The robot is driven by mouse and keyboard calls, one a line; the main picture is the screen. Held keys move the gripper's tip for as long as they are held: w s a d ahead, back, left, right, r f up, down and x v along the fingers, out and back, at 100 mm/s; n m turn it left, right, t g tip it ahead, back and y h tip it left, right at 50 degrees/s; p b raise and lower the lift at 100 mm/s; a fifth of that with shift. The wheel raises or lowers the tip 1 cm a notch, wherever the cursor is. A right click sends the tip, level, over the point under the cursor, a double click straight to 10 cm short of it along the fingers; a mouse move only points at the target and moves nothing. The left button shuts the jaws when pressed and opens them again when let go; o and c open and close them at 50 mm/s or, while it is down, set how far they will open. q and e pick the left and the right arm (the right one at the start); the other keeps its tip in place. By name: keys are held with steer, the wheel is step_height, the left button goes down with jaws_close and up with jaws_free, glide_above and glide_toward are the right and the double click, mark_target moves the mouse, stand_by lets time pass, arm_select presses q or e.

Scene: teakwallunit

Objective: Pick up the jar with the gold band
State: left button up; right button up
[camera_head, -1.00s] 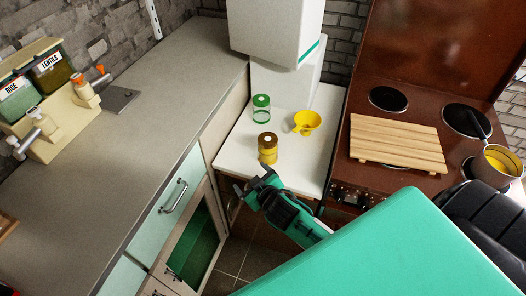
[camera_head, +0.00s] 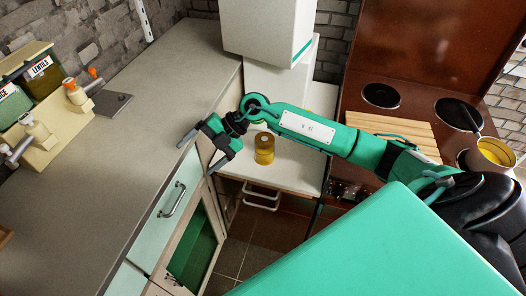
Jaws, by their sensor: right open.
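A jar with a brown-gold top and yellow lower part (camera_head: 264,150) stands upright on the white counter (camera_head: 296,178). A separate gold band is too small to make out clearly. My right arm reaches across from the right, just behind and above the jar. My right gripper (camera_head: 198,157) is open and empty, left of the jar and apart from it, over the edge of the grey worktop. The green-lidded jar and the yellow cup seen earlier are hidden behind my arm. My left gripper is not in view.
The grey worktop (camera_head: 140,160) carries a cream rack (camera_head: 50,140) with canisters at the left. A drawer handle (camera_head: 172,200) sticks out below its edge. A brown stove (camera_head: 415,97) with a wooden board (camera_head: 395,126) and a pan (camera_head: 490,155) stands right.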

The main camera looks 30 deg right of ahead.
steer(key=w+d+f+g+h, duration=0.1)
steer(key=w+d+f+h, duration=0.1)
steer(key=d+h, duration=0.5)
step_height(320, 180, up, 3)
steer(key=m+h, duration=0.3)
steer(key=h, duration=0.1)
glide_above(264, 138)
steer(key=shift+g, duration=0.4)
steer(key=f, duration=0.3)
steer(key=f+p, duration=0.1)
steer(key=f, duration=0.4)
steer(key=shift+s+d+f+p, duration=0.1)
steer(key=shift+s+f+p, duration=0.2)
steer(key=shift+s, duration=0.05)
steer(key=f+p, duration=0.1)
steer(key=f, duration=0.3)
steer(key=shift+w+f+p, duration=0.15)
steer(key=shift+w+p, duration=0.05)
steer(key=shift+p, duration=0.2)
steer(key=shift+f, duration=0.5)
steer(key=c, duration=1.3)
steer(key=shift+r, duration=0.1)
